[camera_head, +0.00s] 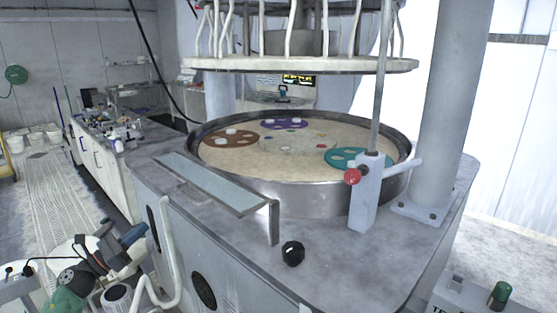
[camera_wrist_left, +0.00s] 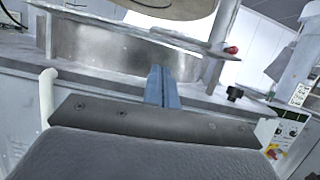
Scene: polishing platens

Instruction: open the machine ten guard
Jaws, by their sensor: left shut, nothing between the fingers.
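The polishing machine (camera_head: 330,259) stands in the middle of the head view, with a round steel basin (camera_head: 300,196) holding a pale platen and coloured discs. A flat grey panel (camera_head: 213,184) with a bent-down end lies along the basin's near-left side; it looks like the guard, but I cannot be sure. My left gripper (camera_head: 138,234) is shut and empty, low in front of the machine's left side and apart from the panel. In the left wrist view its blue fingers (camera_wrist_left: 162,87) are together, with the basin wall (camera_wrist_left: 95,48) behind them. My right gripper is not in view.
A post with a red knob (camera_head: 352,176) and a thick grey column (camera_head: 448,110) stand at the right of the basin. A black knob (camera_head: 292,253) sits on the front top. An upper plate (camera_head: 300,65) hangs overhead. A cluttered bench (camera_head: 105,150) is at left.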

